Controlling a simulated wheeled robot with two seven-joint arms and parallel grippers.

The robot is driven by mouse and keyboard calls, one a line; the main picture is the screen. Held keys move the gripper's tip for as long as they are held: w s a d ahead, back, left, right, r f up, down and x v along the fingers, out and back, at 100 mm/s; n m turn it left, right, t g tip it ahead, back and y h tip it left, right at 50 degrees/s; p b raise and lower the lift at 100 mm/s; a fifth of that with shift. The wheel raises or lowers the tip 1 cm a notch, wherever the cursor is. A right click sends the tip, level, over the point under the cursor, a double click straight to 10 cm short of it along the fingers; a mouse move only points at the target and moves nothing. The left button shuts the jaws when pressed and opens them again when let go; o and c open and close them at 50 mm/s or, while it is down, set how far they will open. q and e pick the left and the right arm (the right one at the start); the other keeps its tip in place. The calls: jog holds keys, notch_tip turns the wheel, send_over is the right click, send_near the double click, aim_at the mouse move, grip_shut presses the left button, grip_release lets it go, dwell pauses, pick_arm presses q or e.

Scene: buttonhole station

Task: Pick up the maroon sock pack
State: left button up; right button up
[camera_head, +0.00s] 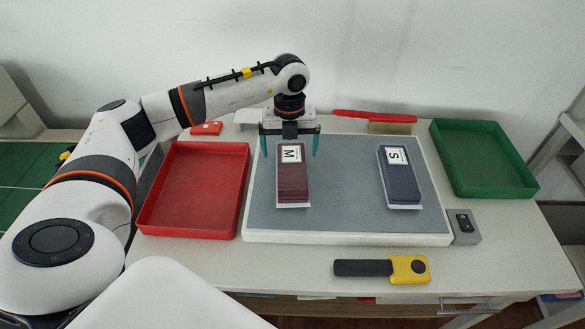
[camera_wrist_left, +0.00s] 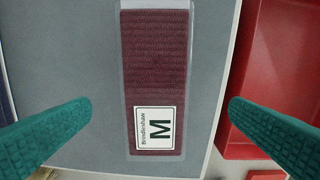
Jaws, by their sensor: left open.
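The maroon sock pack (camera_head: 292,180) lies flat on the grey mat, with a white label marked M at its far end. My left gripper (camera_head: 290,150) is open above the far end of the pack, one teal finger to each side of it. In the left wrist view the maroon sock pack (camera_wrist_left: 155,70) lies between and below the open left gripper's fingers (camera_wrist_left: 158,112), with clear space on both sides. The fingers do not appear to touch it. My right gripper is not in view.
A navy sock pack (camera_head: 401,180) marked S lies on the right of the grey mat (camera_head: 345,205). A red tray (camera_head: 146,222) stands left, a green tray (camera_head: 530,190) right. A yellow and black tool (camera_head: 408,269) lies in front; a switch box (camera_head: 465,226) sits beside the mat.

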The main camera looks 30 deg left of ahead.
aim_at(292, 166)
pick_arm(q)
jog(key=shift+f, duration=0.95)
jog(key=shift+w+d+f+p, duration=0.1)
jog(key=shift+f+p, duration=0.35)
jog(key=shift+f, duration=0.95)
jog(key=shift+w+d+f+p, duration=0.1)
jog(key=shift+f+p, duration=0.35)
jog(key=shift+f, duration=0.9)
jog(key=shift+c, duration=0.6)
jog(key=c, duration=1)
jog(key=shift+o, duration=0.2)
jog(key=shift+r, duration=0.1)
